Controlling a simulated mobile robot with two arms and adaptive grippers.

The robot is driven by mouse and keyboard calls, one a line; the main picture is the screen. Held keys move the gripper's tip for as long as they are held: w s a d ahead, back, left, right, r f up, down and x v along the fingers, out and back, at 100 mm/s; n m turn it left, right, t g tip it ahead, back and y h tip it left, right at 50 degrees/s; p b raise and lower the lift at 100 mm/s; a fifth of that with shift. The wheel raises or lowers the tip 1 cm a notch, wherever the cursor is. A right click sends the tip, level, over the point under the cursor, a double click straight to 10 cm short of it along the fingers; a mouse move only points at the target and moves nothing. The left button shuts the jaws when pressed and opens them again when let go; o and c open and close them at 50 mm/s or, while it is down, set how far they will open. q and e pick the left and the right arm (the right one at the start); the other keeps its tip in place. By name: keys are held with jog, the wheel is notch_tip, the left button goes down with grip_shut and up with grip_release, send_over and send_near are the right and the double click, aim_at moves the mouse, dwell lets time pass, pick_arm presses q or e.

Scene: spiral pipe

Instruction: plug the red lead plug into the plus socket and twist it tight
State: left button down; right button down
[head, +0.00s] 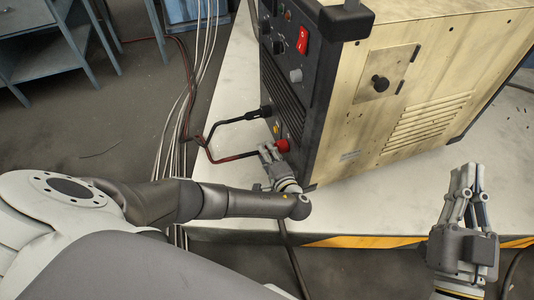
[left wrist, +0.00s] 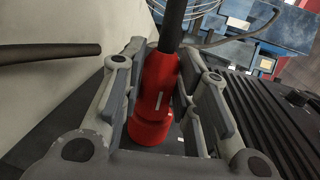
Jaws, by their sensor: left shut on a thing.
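The red lead plug (head: 283,146) is at the lower front panel of the machine, low on its left face in the head view. My left gripper (head: 270,155) is shut around it. In the left wrist view the red plug (left wrist: 155,95) lies between the two fingers, its wide collar toward the bottom and its black sleeve at the top. The plus socket is hidden behind the plug and fingers, so I cannot tell how far the plug is in. My right gripper (head: 469,180) is apart at the right, with nothing visible in it; its finger gap is unclear.
The machine (head: 410,85) stands on a pale table (head: 225,90) with a yellow-striped front edge. A black lead plug (head: 266,111) sits in the panel above the red one. The red lead (head: 230,158) runs left toward hanging cables (head: 185,110).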

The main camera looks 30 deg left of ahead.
pick_arm(q)
jog(key=c, duration=1.5)
grip_release()
jog(key=shift+d, duration=0.15)
jog(key=o, duration=0.5)
jog(key=shift+c, duration=0.2)
pick_arm(e)
jog(key=shift+r, duration=0.2)
jog(key=shift+s+f, duration=0.15)
pick_arm(q)
jog(key=v, duration=1.2)
jog(key=shift+f, duration=0.15)
